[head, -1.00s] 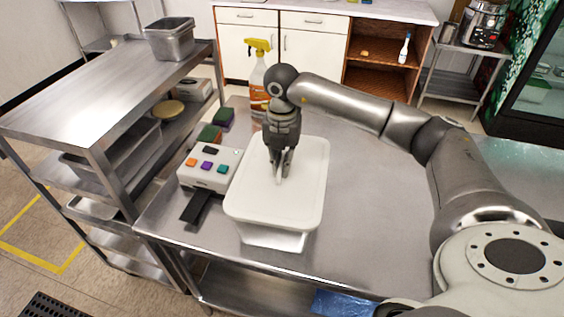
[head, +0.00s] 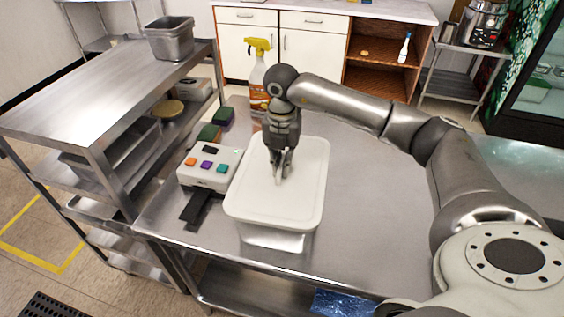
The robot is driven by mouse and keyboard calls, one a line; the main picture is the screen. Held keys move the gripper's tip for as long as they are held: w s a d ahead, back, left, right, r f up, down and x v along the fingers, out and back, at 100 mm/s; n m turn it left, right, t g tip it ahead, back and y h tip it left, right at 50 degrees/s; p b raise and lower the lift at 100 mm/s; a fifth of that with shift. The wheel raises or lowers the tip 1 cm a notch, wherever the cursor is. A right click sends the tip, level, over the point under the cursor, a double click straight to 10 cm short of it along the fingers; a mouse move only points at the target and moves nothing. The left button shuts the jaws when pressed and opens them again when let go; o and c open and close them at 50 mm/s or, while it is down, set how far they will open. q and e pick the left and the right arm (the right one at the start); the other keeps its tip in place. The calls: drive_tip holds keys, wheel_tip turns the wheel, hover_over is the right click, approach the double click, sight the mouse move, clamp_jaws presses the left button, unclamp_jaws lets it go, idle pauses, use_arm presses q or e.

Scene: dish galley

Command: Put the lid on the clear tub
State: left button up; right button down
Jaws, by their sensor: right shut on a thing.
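The white lid (head: 262,205) lies over the top of the clear tub (head: 272,238) on the steel table. The tub's lower front wall shows below the lid's near edge; the rest of it is hidden. I cannot tell whether the lid is fully seated on the rim. My right gripper (head: 281,178) points down at the middle of the lid. Its fingers are shut on the lid's handle, which is mostly hidden between them. My left gripper is not in view.
A white device with coloured buttons (head: 213,168) stands close left of the tub. Green and purple sponges (head: 209,133) and a spray bottle (head: 258,75) are behind. A steel shelf cart (head: 90,92) stands left. The table (head: 375,205) is clear right of the tub.

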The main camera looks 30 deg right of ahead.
drive_tip(key=shift+f+b, duration=0.4)
drive_tip(key=shift+f, duration=0.2)
idle(0.4)
drive_tip(key=c, duration=1.5)
unclamp_jaws()
drive_tip(key=shift+r+p, duration=2.35)
drive_tip(key=shift+r, duration=1.2)
drive_tip(key=shift+f, duration=0.1)
